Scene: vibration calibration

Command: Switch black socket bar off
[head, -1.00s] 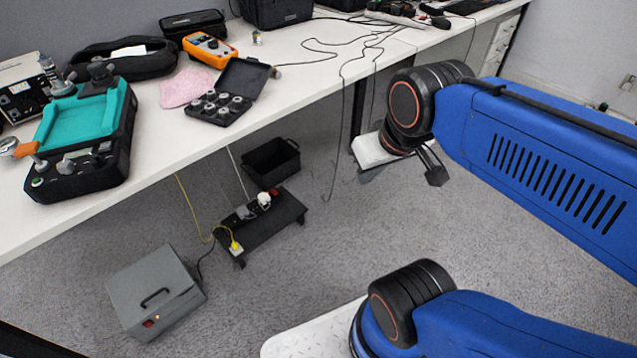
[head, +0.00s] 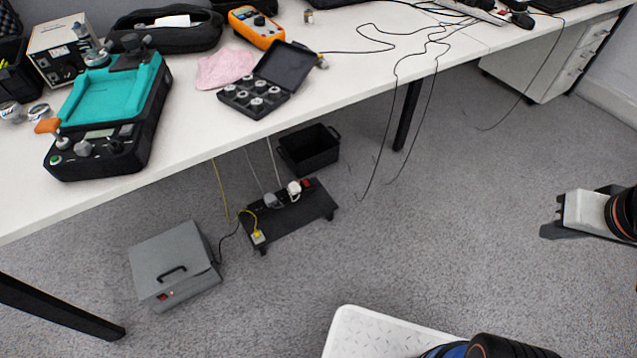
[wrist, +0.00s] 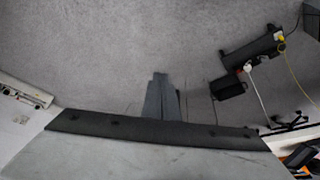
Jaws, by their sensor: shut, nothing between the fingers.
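The black socket bar (head: 283,200) lies on a low black stand (head: 290,218) on the floor under the table. Several plugs are in it, and a red switch (head: 306,184) shows at its far right end. I cannot tell the switch's position. The bar and stand also show at the upper right of the wrist view (wrist: 262,47). My gripper (head: 550,224) is at the right edge of the head view, well to the right of the bar and apart from it. In the wrist view its fingers (wrist: 160,80) are together and empty over the floor.
A black bin (head: 309,150) stands behind the stand. A grey metal box (head: 175,255) is on the floor to its left. The white table (head: 345,75) overhangs the bar, with cables hanging from it. Carpet between bar and gripper is mostly clear.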

